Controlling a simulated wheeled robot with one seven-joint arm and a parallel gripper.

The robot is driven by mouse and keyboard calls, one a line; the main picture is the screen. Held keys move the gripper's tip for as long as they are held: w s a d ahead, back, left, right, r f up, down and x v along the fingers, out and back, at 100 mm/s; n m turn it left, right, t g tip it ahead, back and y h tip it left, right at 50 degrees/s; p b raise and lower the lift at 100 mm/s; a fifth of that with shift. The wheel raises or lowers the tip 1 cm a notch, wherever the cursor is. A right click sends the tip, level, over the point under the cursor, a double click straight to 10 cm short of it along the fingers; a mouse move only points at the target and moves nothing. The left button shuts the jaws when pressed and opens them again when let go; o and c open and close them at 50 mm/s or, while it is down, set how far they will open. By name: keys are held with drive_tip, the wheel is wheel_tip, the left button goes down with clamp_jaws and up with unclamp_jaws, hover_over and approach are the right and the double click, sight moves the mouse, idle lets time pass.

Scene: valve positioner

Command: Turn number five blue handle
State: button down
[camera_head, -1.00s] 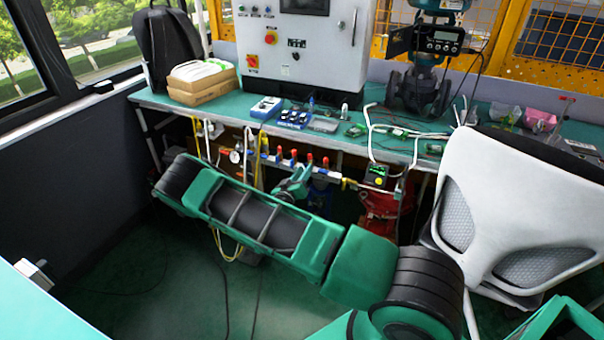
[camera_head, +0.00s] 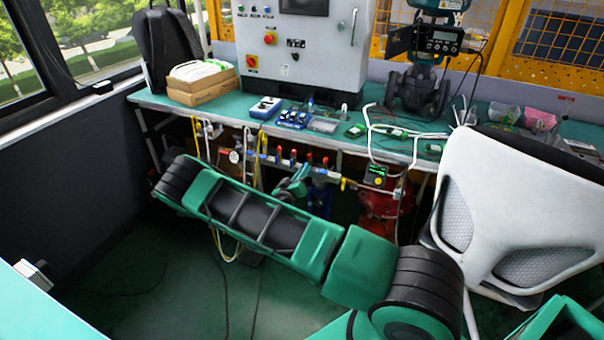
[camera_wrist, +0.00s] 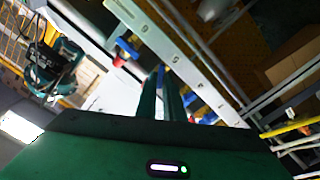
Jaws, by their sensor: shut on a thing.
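A row of valves with blue and red handles (camera_head: 293,155) sits on a manifold under the bench's front edge. My gripper (camera_wrist: 161,80) points at this row. Its two dark green fingers are close together, shut on a blue handle (camera_wrist: 161,73) that shows between their tips. The fingers and my arm hide most of that handle. In the head view my arm reaches to the row, and the fingertips are too small to make out.
The green bench (camera_head: 215,112) above carries a grey control cabinet (camera_head: 300,50), boxes (camera_head: 203,82) and small devices. A white chair (camera_head: 515,210) stands at the right. A green-lit box (camera_head: 376,175) and hoses hang right of the valves. Open floor lies at lower left.

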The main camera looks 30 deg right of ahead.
drive_tip(key=n, duration=1)
drive_tip(key=shift+w+a+f+n, duration=0.2)
drive_tip(key=shift+a+f+n, duration=0.1)
drive_tip(key=shift+f+n, duration=0.1)
idle(0.4)
drive_tip(key=c, duration=1.9)
unclamp_jaws()
drive_tip(key=shift+c, duration=0.2)
drive_tip(key=shift+o, duration=0.4)
drive_tip(key=shift+d, duration=0.1)
drive_tip(key=shift+r, duration=0.1)
drive_tip(key=shift+s, duration=0.1)
drive_tip(key=v, duration=1)
drive_tip(key=shift+s+a, duration=0.15)
drive_tip(key=shift+a, duration=0.15)
